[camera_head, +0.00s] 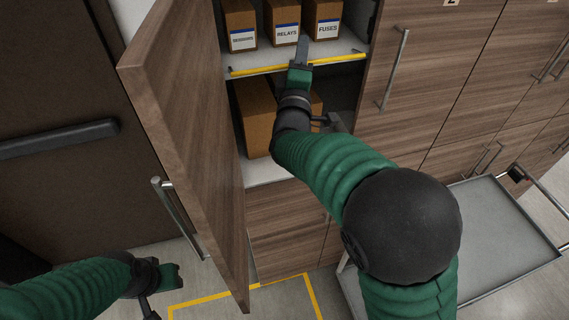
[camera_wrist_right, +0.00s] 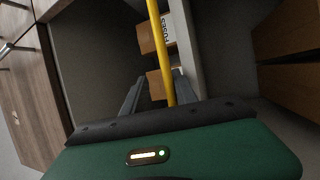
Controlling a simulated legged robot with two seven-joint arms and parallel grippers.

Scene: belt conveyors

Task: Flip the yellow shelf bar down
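The yellow shelf bar (camera_head: 340,59) runs along the front edge of the upper cabinet shelf (camera_head: 350,44). It appears raised along that edge. My right gripper (camera_head: 302,52) reaches up to the middle of the bar and hides part of it. In the right wrist view the yellow bar (camera_wrist_right: 160,40) passes between the two spread fingers of the right gripper (camera_wrist_right: 158,84), nearer one finger. I cannot tell whether a finger touches it. My left gripper (camera_head: 172,278) is low at the left, away from the cabinet; its fingers are not clear.
Boxes labelled RELAYS (camera_head: 286,34) and FUSES (camera_head: 327,31) stand behind the bar beside a third. A brown box (camera_head: 257,105) is on the shelf below. The open cabinet door (camera_head: 190,130) stands left of my right arm. A grey cart (camera_head: 500,240) is at the right.

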